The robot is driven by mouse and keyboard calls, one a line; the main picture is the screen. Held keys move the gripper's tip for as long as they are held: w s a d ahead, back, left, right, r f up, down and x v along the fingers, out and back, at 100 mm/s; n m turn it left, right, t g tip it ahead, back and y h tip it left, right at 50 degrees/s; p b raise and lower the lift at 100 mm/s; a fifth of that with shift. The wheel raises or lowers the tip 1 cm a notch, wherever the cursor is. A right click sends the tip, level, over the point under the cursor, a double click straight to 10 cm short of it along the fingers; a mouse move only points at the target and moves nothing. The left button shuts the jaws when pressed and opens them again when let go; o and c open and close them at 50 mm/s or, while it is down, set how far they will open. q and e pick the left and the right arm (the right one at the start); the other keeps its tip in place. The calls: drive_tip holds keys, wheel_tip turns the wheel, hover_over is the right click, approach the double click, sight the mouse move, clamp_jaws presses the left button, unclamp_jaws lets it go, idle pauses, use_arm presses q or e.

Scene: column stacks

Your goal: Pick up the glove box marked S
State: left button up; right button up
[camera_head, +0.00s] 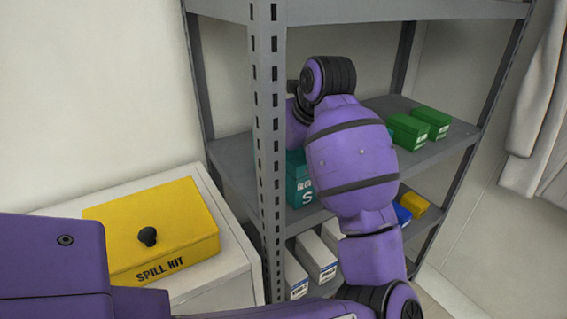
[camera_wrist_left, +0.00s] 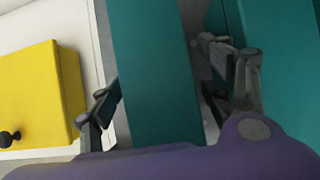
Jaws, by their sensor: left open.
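A teal glove box (camera_head: 299,178) with a white S on its front stands on the middle shelf, partly hidden by the post and my arm. In the left wrist view, a teal box (camera_wrist_left: 152,70) stands between the fingers of my left gripper (camera_wrist_left: 160,72). The gripper is open, one finger on each side. The right finger sits in the gap beside another teal box (camera_wrist_left: 280,50). No letter shows there, so I cannot tell which box bears the S. The left gripper is hidden behind my arm in the head view. My right gripper is not seen.
A metal shelf post (camera_head: 268,150) stands close to my arm. Green boxes (camera_head: 408,132) sit further right on the shelf. White boxes (camera_head: 316,258) and a yellow box (camera_head: 415,204) are below. A yellow spill kit (camera_head: 165,225) sits on a white cabinet at left.

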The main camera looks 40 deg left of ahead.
use_arm(q)
drive_tip(key=c, duration=1.4)
drive_tip(key=shift+a, duration=0.1)
drive_tip(key=shift+c, duration=1.3)
drive_tip(key=shift+r, duration=0.15)
